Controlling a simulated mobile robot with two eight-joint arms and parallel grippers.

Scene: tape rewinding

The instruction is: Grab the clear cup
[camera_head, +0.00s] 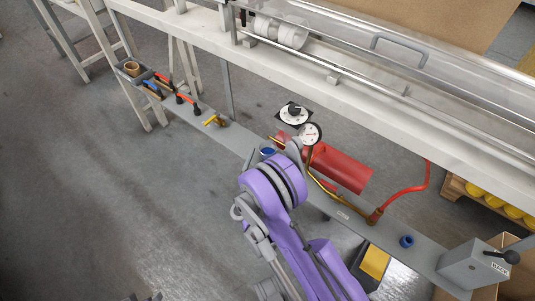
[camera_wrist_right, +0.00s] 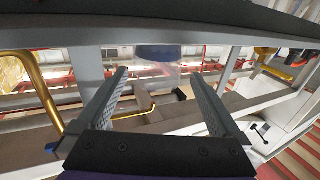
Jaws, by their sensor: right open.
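A clear cup (camera_wrist_right: 152,76) with a dark blue band at its top shows in the right wrist view, upright beyond the fingers and near the middle of the gap. My right gripper (camera_wrist_right: 158,88) is open, with one finger to each side and nothing held between them. In the head view, a blue round top (camera_head: 267,152) that looks like the same cup shows on the grey shelf, just beyond my purple right arm. The arm hides most of the cup's body and the right gripper there. My left gripper is not clearly seen.
The narrow grey shelf (camera_head: 345,214) also bears a blue ring (camera_head: 406,241), a grey box with a lever (camera_head: 474,264) and a yellow valve (camera_head: 214,121). A red cylinder (camera_head: 338,170), dial gauge (camera_head: 309,133) and brass pipe stand close beside the cup. The white machine beam runs behind.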

